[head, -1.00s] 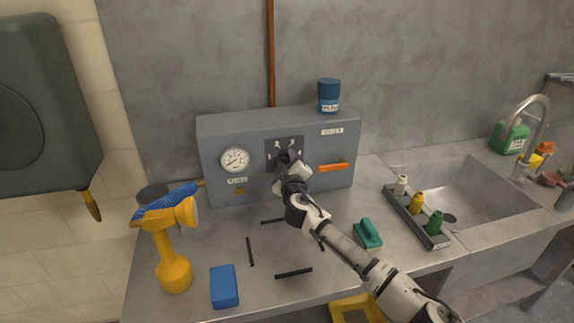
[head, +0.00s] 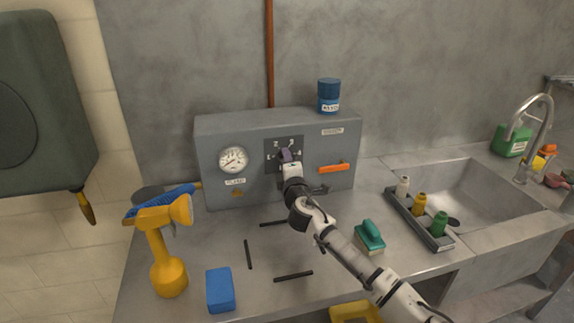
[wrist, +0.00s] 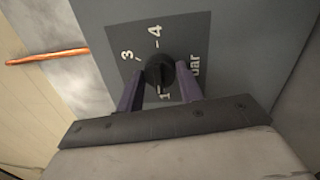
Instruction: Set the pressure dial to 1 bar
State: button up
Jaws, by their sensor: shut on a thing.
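The pressure dial is a small black knob (wrist: 160,72) on a dark plate (head: 270,145) on the front of the grey control box. The plate's white marks 3, 4, 1 and "bar" show in the wrist view; other marks are hidden. My gripper (wrist: 159,69) has its two purple-grey fingers on either side of the knob, shut on it. In the head view my gripper (head: 286,156) covers the knob and part of the plate. I cannot tell which mark the knob points to. A round white gauge (head: 233,159) sits left of the plate; its reading is too small to tell.
An orange handle (head: 333,168) is right of the dial. The sink (head: 475,200) is at right.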

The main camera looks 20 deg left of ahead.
jog(key=shift+n, duration=0.5)
jog(key=o, duration=1)
jog(key=b+v, duration=0.4)
jog(key=v, duration=1)
jog(key=shift+f, duration=0.1)
